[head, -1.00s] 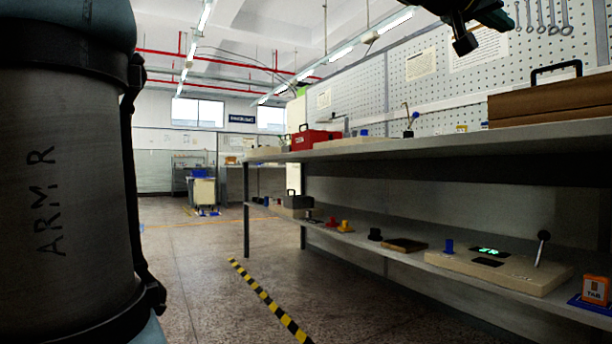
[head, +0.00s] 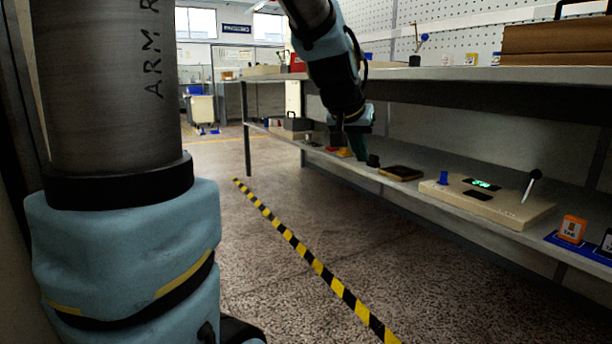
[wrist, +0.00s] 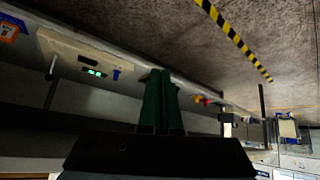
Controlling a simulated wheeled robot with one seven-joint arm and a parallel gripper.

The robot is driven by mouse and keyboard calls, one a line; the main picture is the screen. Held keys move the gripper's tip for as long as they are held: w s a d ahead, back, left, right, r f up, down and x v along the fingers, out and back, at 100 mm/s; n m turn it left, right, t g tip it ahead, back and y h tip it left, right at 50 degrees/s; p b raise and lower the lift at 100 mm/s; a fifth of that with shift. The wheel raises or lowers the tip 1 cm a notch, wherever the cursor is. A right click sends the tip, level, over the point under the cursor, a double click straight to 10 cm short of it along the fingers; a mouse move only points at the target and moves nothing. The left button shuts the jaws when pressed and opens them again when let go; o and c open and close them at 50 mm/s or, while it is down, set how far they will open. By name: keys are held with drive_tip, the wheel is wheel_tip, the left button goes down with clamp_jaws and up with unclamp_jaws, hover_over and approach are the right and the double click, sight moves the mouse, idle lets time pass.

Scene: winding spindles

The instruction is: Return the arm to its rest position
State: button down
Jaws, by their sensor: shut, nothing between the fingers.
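My arm (head: 327,60) reaches out across the middle of the head view, in front of the workbench. My gripper (head: 358,150) hangs at its end, pointing down, in front of the lower shelf. In the wrist view the two green fingers of my gripper (wrist: 161,78) lie together, with nothing held between them. The wrist picture is turned nearly upside down. I cannot tell from the head view how far the fingertips are from the shelf.
The workbench's upper top (head: 450,74) and lower shelf (head: 395,180) run along the right. The shelf bears a beige panel with a lever (head: 510,208), a dark tray (head: 401,173) and an orange box (head: 572,229). Yellow-black floor tape (head: 305,255) crosses open floor.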

drive_tip(key=s+a+f+n+g+y+p, duration=0.25)
drive_tip(key=s+a+f, duration=0.35)
drive_tip(key=a, duration=0.3)
drive_tip(key=s+a+f+n+g+y+p, duration=0.2)
drive_tip(key=s+a+f+g, duration=0.1)
drive_tip(key=s+a+f, duration=0.5)
wheel_tip(320, 180, up, 39)
drive_tip(key=a+p, duration=0.1)
drive_tip(key=p, duration=3.6)
drive_tip(key=shift+w+a+f+p, duration=0.2)
drive_tip(key=shift+w+p, duration=0.2)
drive_tip(key=shift+m+h, duration=0.25)
